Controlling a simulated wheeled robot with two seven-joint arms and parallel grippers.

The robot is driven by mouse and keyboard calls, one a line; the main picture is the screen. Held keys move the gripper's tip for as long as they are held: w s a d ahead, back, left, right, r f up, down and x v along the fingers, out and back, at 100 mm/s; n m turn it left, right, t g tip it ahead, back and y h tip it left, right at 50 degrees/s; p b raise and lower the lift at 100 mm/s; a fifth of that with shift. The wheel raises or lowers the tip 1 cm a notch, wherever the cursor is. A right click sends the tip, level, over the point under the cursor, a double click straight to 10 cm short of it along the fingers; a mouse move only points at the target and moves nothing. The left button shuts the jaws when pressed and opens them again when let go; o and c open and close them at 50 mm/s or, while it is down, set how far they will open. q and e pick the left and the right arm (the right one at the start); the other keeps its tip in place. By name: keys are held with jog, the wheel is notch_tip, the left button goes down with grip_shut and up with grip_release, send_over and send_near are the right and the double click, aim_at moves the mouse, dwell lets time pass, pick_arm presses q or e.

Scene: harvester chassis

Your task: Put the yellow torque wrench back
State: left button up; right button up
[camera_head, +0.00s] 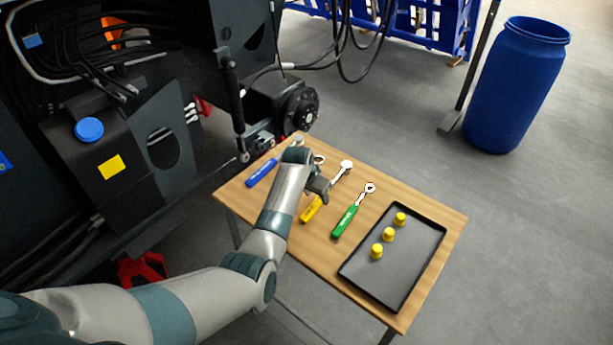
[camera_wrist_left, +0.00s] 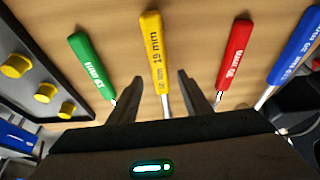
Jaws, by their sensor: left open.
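The yellow torque wrench (camera_head: 310,210) lies on the wooden table (camera_head: 448,222) between the green and red wrenches, with its silver head toward the far side. In the left wrist view its yellow handle (camera_wrist_left: 153,45) points away from me, marked "19 mm". My left gripper (camera_head: 321,187) is over the wrench's middle. In the left wrist view the two fingers (camera_wrist_left: 157,82) are apart, one on each side of the wrench, with a gap on both sides. The wrench's head end is hidden below the gripper body there. My right gripper is not in view.
A green wrench (camera_head: 345,220) and a blue wrench (camera_head: 262,172) lie beside it; a red wrench (camera_wrist_left: 235,55) is mostly hidden behind my arm in the head view. A black tray (camera_head: 400,265) with yellow caps (camera_head: 388,234) is at the right. The dark chassis (camera_head: 150,120) stands left.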

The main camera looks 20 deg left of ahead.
pick_arm(q)
jog(key=b+v, duration=0.2)
jog(key=v, duration=1.3)
jog(key=shift+b, duration=0.35)
jog(key=shift+f, duration=0.1)
